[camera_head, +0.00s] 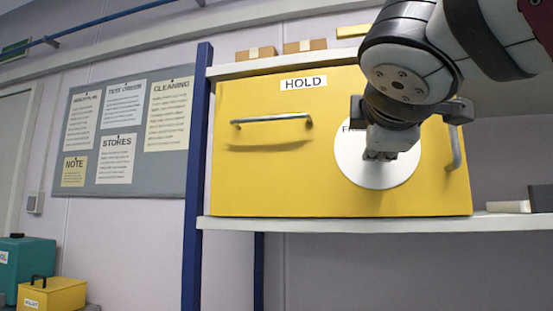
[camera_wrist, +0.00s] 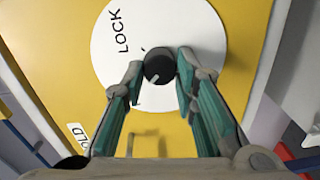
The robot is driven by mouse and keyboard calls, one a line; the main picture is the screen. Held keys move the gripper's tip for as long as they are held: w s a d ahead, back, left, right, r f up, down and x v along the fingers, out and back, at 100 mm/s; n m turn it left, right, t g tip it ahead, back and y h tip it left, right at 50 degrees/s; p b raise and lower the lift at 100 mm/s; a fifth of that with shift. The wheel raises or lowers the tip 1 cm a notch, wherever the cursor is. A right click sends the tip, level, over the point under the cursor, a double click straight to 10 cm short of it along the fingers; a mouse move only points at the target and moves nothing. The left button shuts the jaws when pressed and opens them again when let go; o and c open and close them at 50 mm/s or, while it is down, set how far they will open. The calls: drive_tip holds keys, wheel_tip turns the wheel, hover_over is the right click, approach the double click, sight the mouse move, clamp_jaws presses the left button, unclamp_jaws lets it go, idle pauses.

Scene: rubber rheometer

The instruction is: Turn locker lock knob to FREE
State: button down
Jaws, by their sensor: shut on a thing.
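The locker (camera_head: 285,180) is a yellow box with a HOLD label on its front. A round white dial plate (camera_head: 350,162) sits on its right part. In the wrist view the plate (camera_wrist: 205,30) carries the word LOCK, and the dark round lock knob (camera_wrist: 158,65) is at its middle. A pale pointer line on the knob points down and left in that view, away from LOCK. My gripper (camera_wrist: 160,70) has its two teal fingers on opposite sides of the knob, shut on it. In the head view my gripper (camera_head: 380,153) hides the knob and most of the plate's lettering.
A metal bar handle (camera_head: 272,119) is on the locker's left part, and another handle (camera_head: 453,148) stands at its right. The locker rests on a white shelf (camera_head: 330,224) with a blue post (camera_head: 195,180) at the left. Small brown boxes (camera_head: 304,46) lie on top.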

idle(0.4)
drive_tip(key=c, duration=1.3)
unclamp_jaws()
drive_tip(key=v, duration=1.2)
